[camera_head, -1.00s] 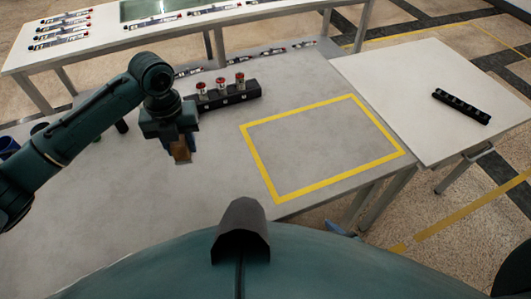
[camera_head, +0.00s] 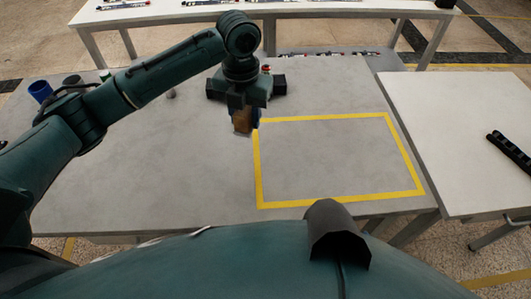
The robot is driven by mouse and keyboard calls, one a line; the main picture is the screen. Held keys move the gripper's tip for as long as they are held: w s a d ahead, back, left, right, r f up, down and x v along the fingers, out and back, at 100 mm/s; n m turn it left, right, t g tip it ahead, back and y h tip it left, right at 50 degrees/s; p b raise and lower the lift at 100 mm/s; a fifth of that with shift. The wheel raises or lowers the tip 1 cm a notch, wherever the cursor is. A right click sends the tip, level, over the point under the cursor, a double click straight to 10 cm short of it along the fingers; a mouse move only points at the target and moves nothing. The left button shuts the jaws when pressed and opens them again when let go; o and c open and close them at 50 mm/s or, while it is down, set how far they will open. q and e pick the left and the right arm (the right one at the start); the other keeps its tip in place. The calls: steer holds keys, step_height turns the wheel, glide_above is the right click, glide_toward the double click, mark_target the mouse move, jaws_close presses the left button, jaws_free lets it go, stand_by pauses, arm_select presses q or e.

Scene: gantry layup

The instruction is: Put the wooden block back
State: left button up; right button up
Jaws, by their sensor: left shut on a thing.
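My left gripper (camera_head: 243,112) reaches in from the left and points down over the grey table (camera_head: 150,170). It is shut on the wooden block (camera_head: 242,124), a small brown piece whose lower part shows below the fingers. The block is just outside the upper left corner of the yellow taped rectangle (camera_head: 259,170), as seen in the picture. I cannot tell how high it is above the table. My right gripper is not in view.
A black holder (camera_head: 278,84) is mostly hidden behind my left gripper. A blue cup (camera_head: 41,92) stands at the far left. A white table (camera_head: 450,130) with a black slotted bar (camera_head: 509,149) is at the right. The taped area is empty.

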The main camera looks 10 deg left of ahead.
mark_target(252, 153)
arm_select(q)
steer(key=shift+w+d, duration=0.1)
steer(key=shift+d, duration=0.35)
step_height(252, 153, down, 10)
steer(key=shift+r, duration=0.1)
steer(key=o, duration=1)
steer(key=shift+f, duration=0.2)
steer(key=shift+r, duration=0.1)
step_height(252, 153, up, 12)
steer(key=shift+r, duration=0.1)
